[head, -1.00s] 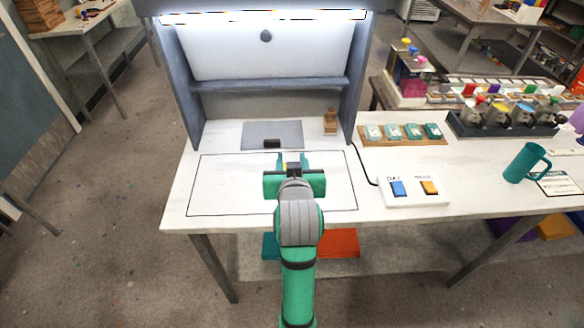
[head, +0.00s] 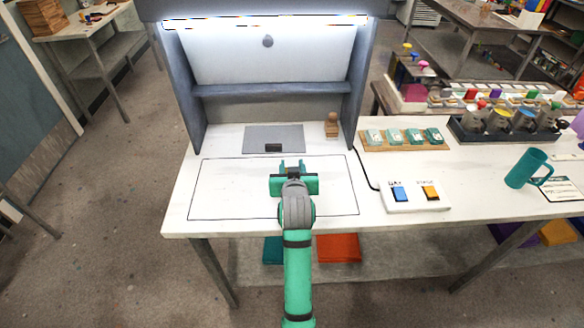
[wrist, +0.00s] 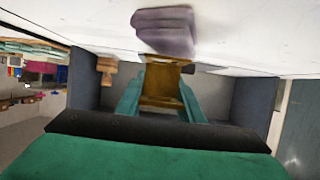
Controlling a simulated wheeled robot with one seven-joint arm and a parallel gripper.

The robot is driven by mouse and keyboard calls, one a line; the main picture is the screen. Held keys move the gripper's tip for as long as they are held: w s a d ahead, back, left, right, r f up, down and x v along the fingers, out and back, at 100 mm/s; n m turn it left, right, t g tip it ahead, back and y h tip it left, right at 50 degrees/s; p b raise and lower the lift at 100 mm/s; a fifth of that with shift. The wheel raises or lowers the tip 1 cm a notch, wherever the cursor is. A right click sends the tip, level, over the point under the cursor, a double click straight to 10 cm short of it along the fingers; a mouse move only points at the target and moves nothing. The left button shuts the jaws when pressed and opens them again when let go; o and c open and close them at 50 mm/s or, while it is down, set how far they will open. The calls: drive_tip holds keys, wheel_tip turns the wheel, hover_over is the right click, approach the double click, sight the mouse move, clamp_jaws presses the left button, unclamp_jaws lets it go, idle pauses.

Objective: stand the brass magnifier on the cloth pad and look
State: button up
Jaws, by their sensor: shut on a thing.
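My gripper (wrist: 162,98) is shut on a brass-coloured frame, the brass magnifier (wrist: 163,82), which sits between its two green fingers in the wrist view. In the head view my gripper (head: 292,166) is over the outlined front area of the white table, and the magnifier is mostly hidden by it. A soft-looking grey-purple lump, perhaps the cloth pad (wrist: 163,29), shows against the white table just beyond the magnifier in the wrist view. It is hidden behind my arm in the head view. I cannot tell whether magnifier and pad touch.
A lit grey booth (head: 268,90) stands behind, with a grey mat (head: 255,133) and a small dark block (head: 273,147). A wooden figure (head: 332,125) stands at its right. A two-button box (head: 413,196) and teal mug (head: 527,166) are further right. The outlined area's left is clear.

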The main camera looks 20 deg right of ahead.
drive_tip(key=shift+f, duration=0.3)
drive_tip(key=shift+f, duration=0.15)
drive_tip(key=o, duration=1.1)
drive_tip(key=shift+s+r, duration=0.1)
drive_tip(key=shift+r, duration=0.1)
drive_tip(key=v, duration=1.1)
drive_tip(key=shift+s+a+r, duration=0.1)
drive_tip(key=shift+s+r, duration=0.05)
drive_tip(key=shift+s, duration=0.2)
